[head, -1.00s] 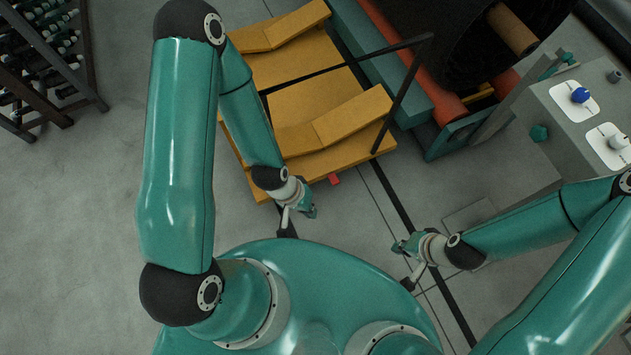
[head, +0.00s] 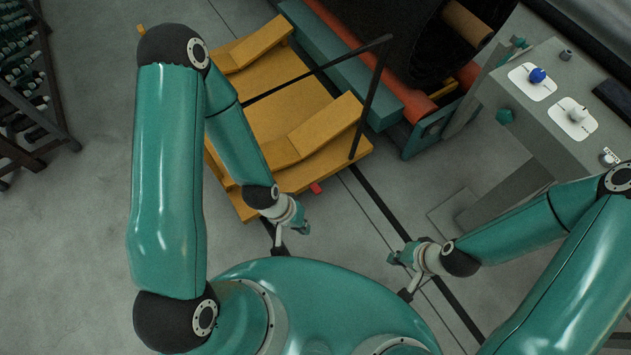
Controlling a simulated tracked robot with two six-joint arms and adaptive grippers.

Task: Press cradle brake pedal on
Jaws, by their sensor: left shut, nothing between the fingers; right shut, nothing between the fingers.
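The yellow cradle (head: 287,92) stands on the floor at upper middle, with raised sloping blocks on its deck. A small red pedal (head: 316,188) sticks out from its near edge. My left gripper (head: 304,226) is shut and empty, just below the pedal in the picture, with a visible gap between them. My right gripper (head: 394,256) is shut and empty, lower right of the pedal and farther from it. I cannot tell whether the pedal is up or down.
A black bar frame (head: 371,98) rises at the cradle's right side. A teal and orange machine with a dark roll (head: 408,40) stands behind it. A grey console (head: 547,105) with knobs is at right. A bottle rack (head: 30,95) is at far left. Floor at left is clear.

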